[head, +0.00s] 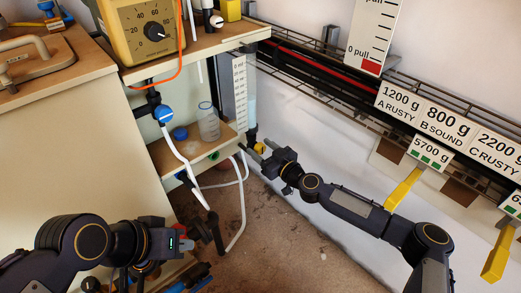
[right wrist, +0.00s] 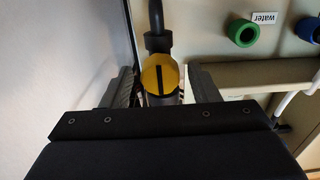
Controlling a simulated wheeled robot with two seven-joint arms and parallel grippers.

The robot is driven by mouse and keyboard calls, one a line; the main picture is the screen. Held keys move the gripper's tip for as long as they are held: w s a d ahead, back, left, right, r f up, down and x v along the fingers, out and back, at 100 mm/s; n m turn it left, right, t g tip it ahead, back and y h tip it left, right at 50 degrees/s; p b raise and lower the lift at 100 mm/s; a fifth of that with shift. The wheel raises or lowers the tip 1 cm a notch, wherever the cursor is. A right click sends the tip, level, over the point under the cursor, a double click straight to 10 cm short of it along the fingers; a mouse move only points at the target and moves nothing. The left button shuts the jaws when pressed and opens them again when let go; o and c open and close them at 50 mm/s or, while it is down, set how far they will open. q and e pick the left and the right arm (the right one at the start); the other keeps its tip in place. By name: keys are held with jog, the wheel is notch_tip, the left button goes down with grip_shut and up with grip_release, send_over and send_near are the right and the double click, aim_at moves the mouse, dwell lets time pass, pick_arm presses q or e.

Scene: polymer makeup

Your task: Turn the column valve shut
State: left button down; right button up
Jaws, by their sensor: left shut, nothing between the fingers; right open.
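The column valve is a yellow knob (head: 259,147) at the foot of the clear graduated column (head: 251,100). In the right wrist view the yellow knob (right wrist: 160,73) has a dark bar across it. My right gripper (head: 262,156) is open at the valve. In the right wrist view its fingers (right wrist: 163,88) stand on either side of the knob, with a visible gap on each side. My left gripper (head: 188,244) is shut and empty, low at the left, away from the valve.
A shelf (head: 214,150) holds a clear bottle (head: 208,123). White hoses (head: 240,205) hang below it. Blue (right wrist: 309,27) and green (right wrist: 242,33) ports show beside a "water" label. Yellow levers (head: 403,189) hang from the rail at right. The white wall lies close beside my right arm.

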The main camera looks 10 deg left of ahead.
aim_at(263, 149)
jog(key=shift+w+a, duration=0.3)
jog(key=shift+a, duration=0.1)
jog(key=shift+c, duration=0.4)
jog(key=c, duration=0.9)
jog(key=shift+o, duration=0.2)
jog(key=m, duration=0.5)
jog(key=shift+m, duration=0.4)
jog(key=o, duration=0.9)
jog(key=shift+o, duration=0.2)
jog(key=shift+d, duration=0.1)
jog(key=p+v, duration=0.2)
jog(key=v, duration=0.4)
jog(key=shift+s+d, duration=0.15)
jog(key=shift+d, duration=0.2)
jog(key=shift+s+d, duration=0.35)
